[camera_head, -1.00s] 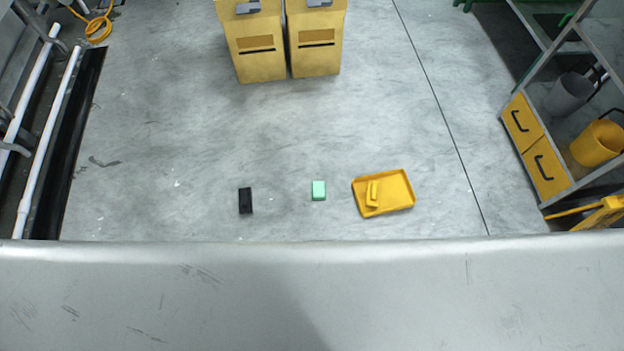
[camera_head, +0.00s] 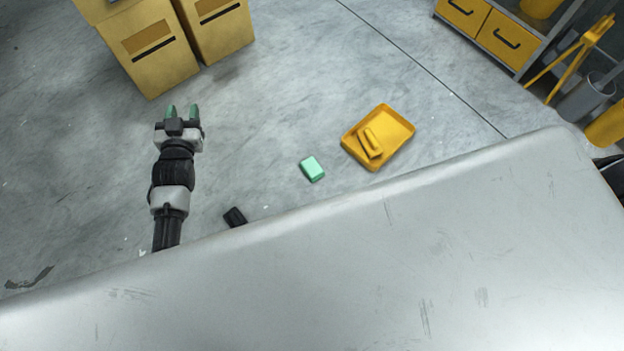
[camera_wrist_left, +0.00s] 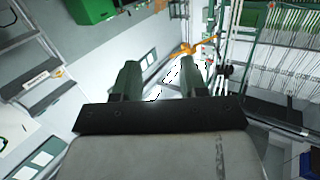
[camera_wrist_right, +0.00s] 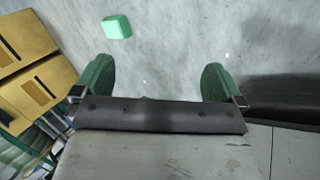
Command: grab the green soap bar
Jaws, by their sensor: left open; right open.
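The green soap bar (camera_head: 312,168) lies flat on the grey floor in the head view, left of the yellow tray. It also shows in the right wrist view (camera_wrist_right: 117,27), at the top left, beyond my right gripper's fingers and apart from them. My right gripper (camera_wrist_right: 158,76) is open and empty.
The yellow tray (camera_head: 400,117) holds a yellow block (camera_head: 370,143). A black block (camera_head: 235,217) lies on the floor left of the soap. Yellow cabinets (camera_head: 150,45) stand at the upper left. A drawer unit (camera_head: 505,38) stands at the upper right. Floor around the soap is clear.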

